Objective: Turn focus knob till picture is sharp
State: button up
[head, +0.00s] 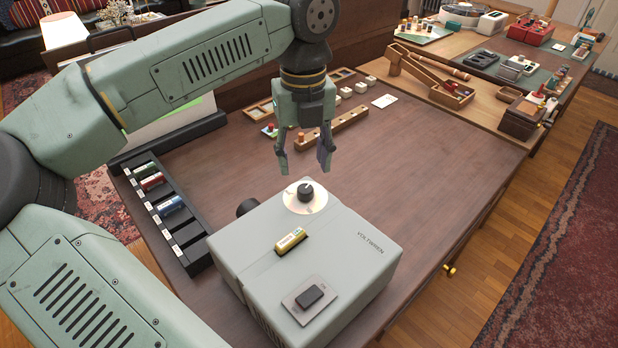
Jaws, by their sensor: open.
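A grey projector box (350,240) marked VOLTWREN stands on the dark wooden table. The black focus knob (305,192) sits on a pale, glowing round plate (291,205) on the box's top, at its far end. My gripper (304,162) points down above and slightly behind the knob in the picture, with its two fingers apart and nothing between them. It appears clear of the knob. A white screen (160,128) with a green patch shows at the left. My arm covers much of it, so I cannot tell how sharp the picture is.
A yellow cartridge (291,241) and a black switch (310,297) are on the box's top. A black rack (192,233) with several cartridges stands to the left. A wooden peg strip (333,131) lies behind my gripper. The table's right side is clear.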

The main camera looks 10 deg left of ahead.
aim_at(305, 188)
notch_tip(305, 188, down, 7)
jog(key=shift+d+p, duration=0.1)
jog(key=shift+p, duration=0.55)
jog(key=shift+c, duration=0.5)
jog(key=shift+w, duration=0.1)
grip_shut()
